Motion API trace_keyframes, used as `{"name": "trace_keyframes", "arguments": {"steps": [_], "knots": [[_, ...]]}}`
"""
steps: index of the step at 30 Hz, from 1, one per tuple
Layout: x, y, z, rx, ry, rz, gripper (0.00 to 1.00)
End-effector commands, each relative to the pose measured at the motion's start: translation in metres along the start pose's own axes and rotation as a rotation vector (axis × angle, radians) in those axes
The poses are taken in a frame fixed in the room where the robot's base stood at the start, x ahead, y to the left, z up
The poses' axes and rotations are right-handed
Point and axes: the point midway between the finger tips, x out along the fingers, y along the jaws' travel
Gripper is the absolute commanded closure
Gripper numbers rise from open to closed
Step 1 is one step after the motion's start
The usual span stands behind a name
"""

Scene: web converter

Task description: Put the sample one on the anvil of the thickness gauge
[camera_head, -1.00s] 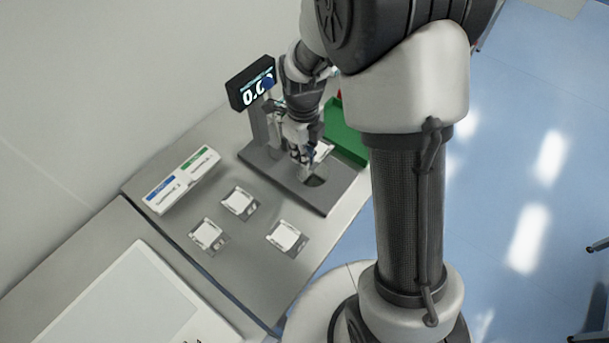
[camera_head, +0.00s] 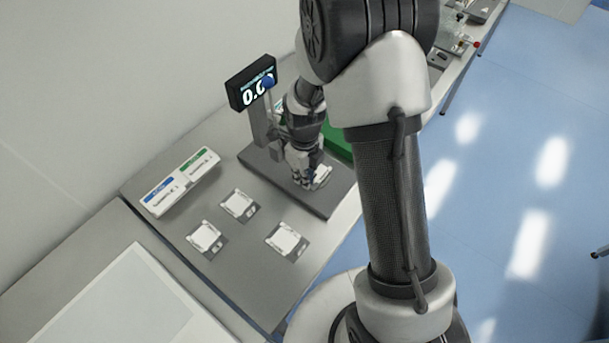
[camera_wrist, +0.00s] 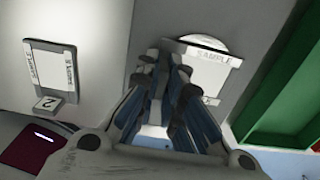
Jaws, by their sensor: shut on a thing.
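My gripper (camera_head: 309,183) is shut on a white sample plate (camera_wrist: 207,75), low over the base of the thickness gauge (camera_head: 259,125). In the wrist view the fingers (camera_wrist: 170,95) are at the plate's near left side, and its edge reads SAMPLE; its number cannot be read. The rim of a pale round disc (camera_wrist: 203,41), seemingly the anvil, shows just beyond the plate. The plate overlaps the disc; I cannot tell whether they touch. In the head view the fingers partly hide plate and anvil. The gauge's display (camera_head: 254,90) is lit.
Three other white samples (camera_head: 206,238), (camera_head: 239,204), (camera_head: 286,239) lie on the bench left of the gauge. One with a tag 2 shows in the wrist view (camera_wrist: 52,68). Label cards (camera_head: 181,183) stand behind them. A green tray (camera_head: 337,145) is close on the right.

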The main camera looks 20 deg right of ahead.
Motion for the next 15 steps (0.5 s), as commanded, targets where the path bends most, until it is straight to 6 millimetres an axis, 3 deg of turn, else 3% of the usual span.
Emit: {"name": "trace_keyframes", "arguments": {"steps": [1,2,10,15], "knots": [[0.0032,0.0,0.0,0.0,0.0,0.0,1.0],[0.0027,0.0,0.0,0.0,0.0,0.0,0.91],[0.0018,0.0,-0.0001,0.0,0.0,0.0,0.73],[0.0018,0.0001,-0.0001,0.0,0.0,0.0,0.72]]}}
